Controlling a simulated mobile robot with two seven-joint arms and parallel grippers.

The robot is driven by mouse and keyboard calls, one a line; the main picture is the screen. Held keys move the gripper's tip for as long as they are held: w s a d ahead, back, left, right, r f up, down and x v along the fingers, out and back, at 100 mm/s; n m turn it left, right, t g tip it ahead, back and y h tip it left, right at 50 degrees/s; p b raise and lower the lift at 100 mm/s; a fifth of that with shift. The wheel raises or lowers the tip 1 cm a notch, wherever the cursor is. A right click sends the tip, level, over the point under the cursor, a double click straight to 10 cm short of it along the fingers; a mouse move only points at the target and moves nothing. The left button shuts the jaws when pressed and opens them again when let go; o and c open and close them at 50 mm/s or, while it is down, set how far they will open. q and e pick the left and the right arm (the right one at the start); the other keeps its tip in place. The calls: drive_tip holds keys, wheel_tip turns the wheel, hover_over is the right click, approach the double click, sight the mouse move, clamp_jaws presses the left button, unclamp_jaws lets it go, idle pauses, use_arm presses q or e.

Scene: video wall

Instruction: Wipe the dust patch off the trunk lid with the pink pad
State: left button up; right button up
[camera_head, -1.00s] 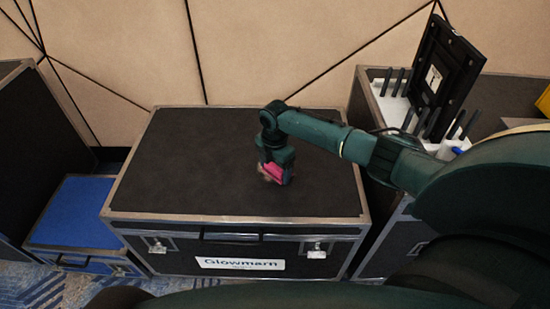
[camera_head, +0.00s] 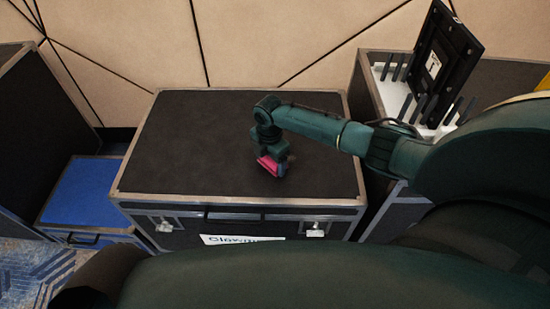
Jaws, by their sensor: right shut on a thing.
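The black trunk lid (camera_head: 200,140) with its metal rim fills the middle of the head view. My right gripper (camera_head: 271,158) points down over the lid, right of its middle and toward the front. It is shut on the pink pad (camera_head: 267,165), which is tilted and at or just above the lid surface; I cannot tell if it touches. I cannot make out a dust patch on the bare parts of the lid; the pad and gripper hide the spot under them. My left gripper is not in view.
A blue-topped case (camera_head: 85,195) stands low at the left beside a taller dark case (camera_head: 30,130). At the right, another case holds a white rack (camera_head: 397,97) with black rods and an upright black panel (camera_head: 447,60). My arm covers the lower right.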

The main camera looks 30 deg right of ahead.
drive_tip(key=shift+w+a+f, duration=0.1)
drive_tip(key=shift+a, duration=0.1)
drive_tip(key=shift+w+d+f+b, duration=0.1)
drive_tip(key=shift+w+d+b, duration=0.4)
drive_tip(key=shift+w+b, duration=0.45)
drive_tip(key=shift+w+d+r+b, duration=0.2)
drive_tip(key=shift+w+d+b, duration=0.25)
drive_tip(key=shift+w+b, duration=0.2)
drive_tip(key=w+b, duration=0.1)
drive_tip(key=w+d+b, duration=0.1)
drive_tip(key=b, duration=0.1)
drive_tip(key=shift+d+f, duration=0.1)
drive_tip(key=shift+f, duration=0.15)
drive_tip(key=shift+w+d+r+b, duration=0.15)
drive_tip(key=shift+w+d+b, duration=0.15)
drive_tip(key=shift+w+b, duration=0.25)
drive_tip(key=shift+w+d+b, duration=0.25)
drive_tip(key=shift+w+b, duration=0.1)
drive_tip(key=shift+b, duration=0.5)
drive_tip(key=shift+w+d+b, duration=0.45)
drive_tip(key=shift+w+b, duration=0.25)
drive_tip(key=shift+b, duration=0.4)
drive_tip(key=shift+w+d+b, duration=0.2)
drive_tip(key=shift+w+b, duration=0.15)
drive_tip(key=shift+b, duration=0.15)
drive_tip(key=shift+r, duration=0.15)
